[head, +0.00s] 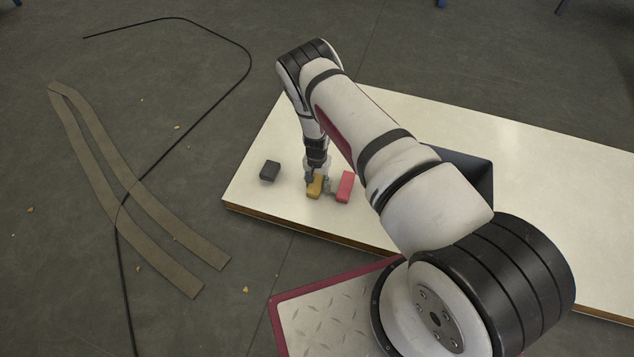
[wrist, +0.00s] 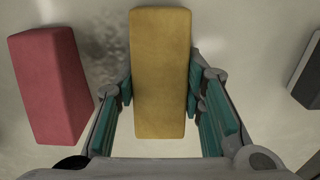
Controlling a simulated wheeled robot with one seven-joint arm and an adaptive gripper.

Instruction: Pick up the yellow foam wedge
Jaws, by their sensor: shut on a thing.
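The yellow foam wedge (head: 314,187) lies near the left end of the white tabletop, between a dark block and a red block. My gripper (head: 317,182) reaches down over it from above. In the wrist view the yellow foam wedge (wrist: 160,75) stands lengthwise between the two green-padded fingers of my gripper (wrist: 160,95), with a pad against each long side. The gripper is shut on it. I cannot tell whether the wedge is clear of the tabletop.
The red block (head: 345,187) is close on the right; it is at the left in the wrist view (wrist: 50,85). The dark block (head: 270,171) is on the left. A dark container (head: 469,168) stands behind my arm. The white tabletop (head: 560,190) is bare at right.

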